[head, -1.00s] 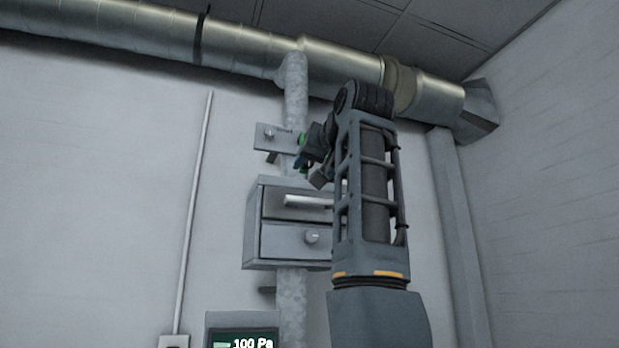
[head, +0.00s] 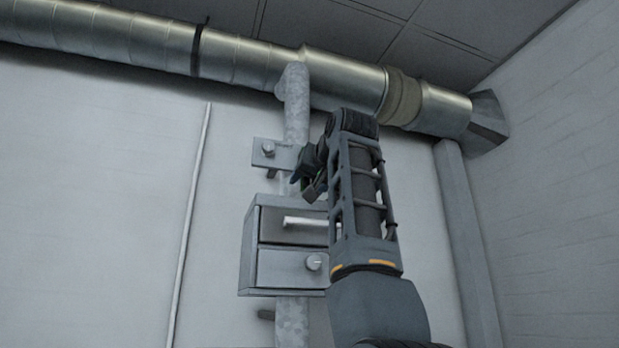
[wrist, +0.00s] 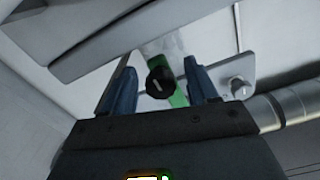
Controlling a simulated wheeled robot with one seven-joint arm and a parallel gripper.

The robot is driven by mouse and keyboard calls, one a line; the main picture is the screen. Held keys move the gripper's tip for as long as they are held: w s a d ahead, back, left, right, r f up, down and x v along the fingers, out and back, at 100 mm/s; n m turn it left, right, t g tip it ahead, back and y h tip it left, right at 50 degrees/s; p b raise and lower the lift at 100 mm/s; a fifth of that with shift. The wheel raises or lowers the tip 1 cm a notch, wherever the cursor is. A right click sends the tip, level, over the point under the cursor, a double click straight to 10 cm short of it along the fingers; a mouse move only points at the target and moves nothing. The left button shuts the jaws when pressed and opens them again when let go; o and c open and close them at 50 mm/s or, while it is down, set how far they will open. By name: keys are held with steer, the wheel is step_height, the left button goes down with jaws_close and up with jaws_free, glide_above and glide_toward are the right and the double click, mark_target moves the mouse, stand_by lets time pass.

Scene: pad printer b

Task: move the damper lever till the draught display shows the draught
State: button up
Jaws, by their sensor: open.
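In the wrist view a black round knob (wrist: 159,82) with a pale line sits on a green bar (wrist: 178,98), which looks like the damper lever. My gripper (wrist: 160,63) is open, with one blue finger on each side of the knob; I cannot tell if either touches it. In the head view my gripper (head: 306,183) is at the right of a small wall plate (head: 285,157) and hides the lever. The plate's light knob (head: 268,149) also shows in the wrist view (wrist: 240,88). The draught display is out of view.
A grey box (head: 275,265) with a pale bar handle (head: 302,222) and a round knob (head: 314,262) is just below my gripper. A vertical pipe (head: 294,105) runs up to the large duct (head: 130,40). The wall at left is mostly clear.

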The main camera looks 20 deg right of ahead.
steer(key=shift+c, duration=0.2)
jaws_close()
stand_by(0.4)
